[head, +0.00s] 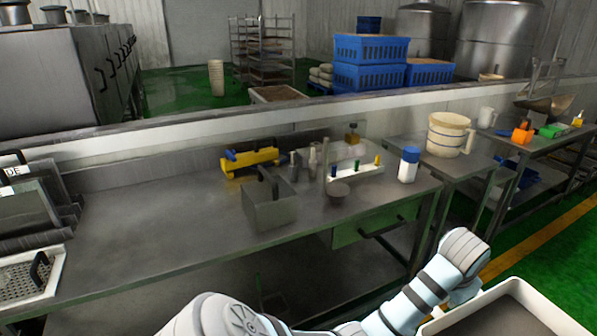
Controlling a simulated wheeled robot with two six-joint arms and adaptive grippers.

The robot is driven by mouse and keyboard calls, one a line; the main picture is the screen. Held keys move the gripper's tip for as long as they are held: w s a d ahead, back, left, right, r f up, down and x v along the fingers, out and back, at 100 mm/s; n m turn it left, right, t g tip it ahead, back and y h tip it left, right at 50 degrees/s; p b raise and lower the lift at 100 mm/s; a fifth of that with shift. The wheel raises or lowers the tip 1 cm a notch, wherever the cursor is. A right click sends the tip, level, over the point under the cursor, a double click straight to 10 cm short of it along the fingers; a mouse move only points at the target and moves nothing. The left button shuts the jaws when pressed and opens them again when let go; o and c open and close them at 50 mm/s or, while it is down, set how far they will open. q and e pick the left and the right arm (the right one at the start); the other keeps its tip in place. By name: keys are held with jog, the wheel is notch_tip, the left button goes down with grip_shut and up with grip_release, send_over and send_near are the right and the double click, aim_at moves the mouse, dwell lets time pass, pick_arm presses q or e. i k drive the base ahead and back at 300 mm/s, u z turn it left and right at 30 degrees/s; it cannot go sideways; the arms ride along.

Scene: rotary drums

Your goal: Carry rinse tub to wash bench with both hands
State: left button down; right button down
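A white-rimmed tub (548,308) with a dark grey inside is at the bottom right, cut off by the picture's edge; it looks like the rinse tub. One of my arms runs along the bottom from the left, and its far end bends down at the tub's back left rim. No gripper fingers show, so I cannot see whether the tub is held. My other arm is not in view. A long steel bench (140,240) stands along the low wall, its top mostly bare on the left. I cannot tell whether it is the wash bench.
The bench carries a grey metal box (270,207), a yellow tool holder (247,163), a white bottle rack (357,170) and a blue-capped jar (408,167). A perforated tray (28,278) is at far left. A cream bucket (447,135) stands on the right table. Green floor (555,260) is clear at right.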

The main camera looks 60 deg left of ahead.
aim_at(153, 233)
jog(key=u, duration=3.1)
jog(key=i, duration=1.65)
